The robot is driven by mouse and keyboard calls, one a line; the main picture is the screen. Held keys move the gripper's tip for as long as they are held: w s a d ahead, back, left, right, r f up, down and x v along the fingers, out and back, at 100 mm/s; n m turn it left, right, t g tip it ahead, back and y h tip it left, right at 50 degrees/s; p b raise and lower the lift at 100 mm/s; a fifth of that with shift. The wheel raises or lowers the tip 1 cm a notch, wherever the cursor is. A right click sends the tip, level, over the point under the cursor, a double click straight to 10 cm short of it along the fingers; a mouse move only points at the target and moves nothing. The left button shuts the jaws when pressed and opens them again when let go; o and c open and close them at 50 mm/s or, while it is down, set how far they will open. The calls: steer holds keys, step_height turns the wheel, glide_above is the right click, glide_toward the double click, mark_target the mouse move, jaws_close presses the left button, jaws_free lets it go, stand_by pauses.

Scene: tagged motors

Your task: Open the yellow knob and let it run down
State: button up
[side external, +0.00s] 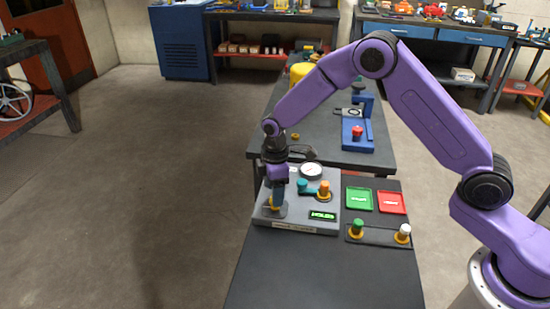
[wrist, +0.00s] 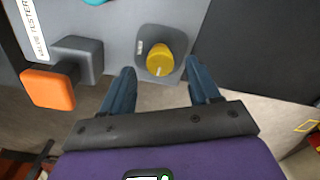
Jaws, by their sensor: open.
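The yellow knob (wrist: 160,60) sits on a grey square base in the wrist view, with a pale mark on its face. My gripper (wrist: 160,70) is open, its two blue fingers to the left and right of the knob with gaps on both sides. In the side view my gripper (side external: 277,207) points down at the left part of the grey valve tester (side external: 295,223); it hides most of the knob there. Whether the fingertips reach the knob's height I cannot tell.
The tester also carries a round gauge (side external: 311,171), a teal part (side external: 303,186), an orange knob (side external: 324,188) and a green-lit display (side external: 322,216). Green (side external: 359,199) and red (side external: 391,202) trays stand to its right, behind green (side external: 357,227) and white (side external: 403,233) buttons. The front bench top is clear.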

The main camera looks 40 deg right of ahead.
step_height(320, 180, up, 15)
steer(key=shift+r, duration=0.2)
steer(key=shift+s, duration=0.1)
stand_by(0.5)
steer(key=s+d+r, duration=0.2)
steer(key=s+r, duration=0.1)
steer(key=s, duration=1.5)
steer(key=s+d+f, duration=0.1)
steer(key=s+d, duration=0.4)
steer(key=s, duration=0.3)
steer(key=s+d+f+m, duration=0.1)
steer(key=s+d, duration=0.3)
steer(key=s, duration=0.5)
steer(key=shift+d, duration=0.35)
steer(key=shift+c, duration=0.2)
